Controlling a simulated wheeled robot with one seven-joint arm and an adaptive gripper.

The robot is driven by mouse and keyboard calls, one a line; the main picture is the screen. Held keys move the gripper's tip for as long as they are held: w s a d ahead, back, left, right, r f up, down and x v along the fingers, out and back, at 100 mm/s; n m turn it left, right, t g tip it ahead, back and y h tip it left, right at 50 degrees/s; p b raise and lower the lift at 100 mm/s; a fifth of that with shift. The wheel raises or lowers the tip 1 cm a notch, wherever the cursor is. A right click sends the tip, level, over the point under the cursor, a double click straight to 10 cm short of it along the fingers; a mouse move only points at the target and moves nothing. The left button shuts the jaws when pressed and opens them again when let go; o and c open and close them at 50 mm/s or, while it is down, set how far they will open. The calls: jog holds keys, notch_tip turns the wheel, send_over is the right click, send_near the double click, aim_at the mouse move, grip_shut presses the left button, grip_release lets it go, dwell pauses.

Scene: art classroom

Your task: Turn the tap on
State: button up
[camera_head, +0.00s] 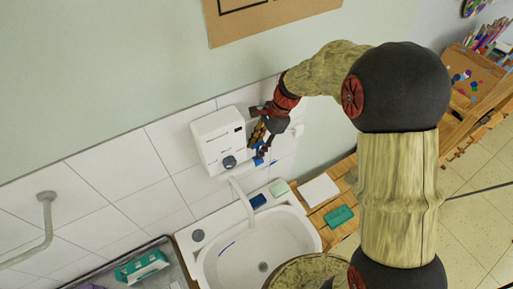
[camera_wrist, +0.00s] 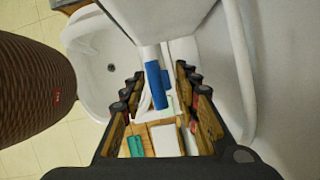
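The tap is a white wall-mounted unit (camera_head: 215,135) with a dark dial and a white spout (camera_head: 242,200) reaching down over the basin. A blue handle (camera_head: 258,160) shows at its right side, partly hidden by my gripper (camera_head: 261,143). In the wrist view the blue handle (camera_wrist: 157,86) lies between the two fingers of my gripper (camera_wrist: 160,80). The fingers are spread, with a visible gap on each side of the handle. I cannot tell how deep the handle sits between them.
The white basin (camera_head: 225,262) is below the tap. A dark blue item (camera_head: 258,201) and a pale green item (camera_head: 279,188) lie on its back rim. A white block (camera_head: 318,190) and a teal item (camera_head: 339,216) lie on the wooden surface at right. The tiled wall (camera_head: 110,190) is close behind.

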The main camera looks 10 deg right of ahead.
jog(key=shift+s+f, duration=0.25)
jog(key=shift+f, duration=0.15)
jog(key=shift+w+a+f, duration=0.1)
jog(key=shift+f, duration=0.05)
jog(key=c, duration=0.3)
jog(key=c, duration=0.4)
grip_shut()
